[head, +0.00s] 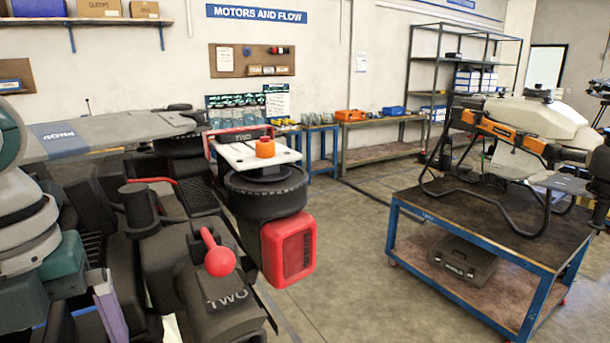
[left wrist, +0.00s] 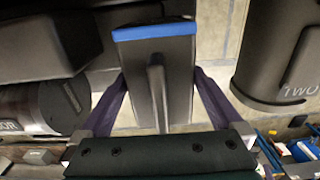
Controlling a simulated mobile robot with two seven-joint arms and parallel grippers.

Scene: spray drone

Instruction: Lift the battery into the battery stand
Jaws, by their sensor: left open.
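A dark grey box-shaped body with a blue edge strip and a raised bar handle, which looks like the battery (left wrist: 178,58), fills the middle of the left wrist view. My left gripper (left wrist: 158,88) is open, with its purple fingers on either side of this body and the handle between them. I cannot tell whether the fingers touch it. In the head view a purple finger of the left gripper (head: 108,303) shows at the lower left; the battery is not clearly seen there. I cannot identify the battery stand for sure. My right gripper is not in view.
A dark rounded housing (left wrist: 285,55) marked TWO is right of the gripper. A drone (head: 520,125) sits on a blue cart (head: 420,222). Floor between is clear.

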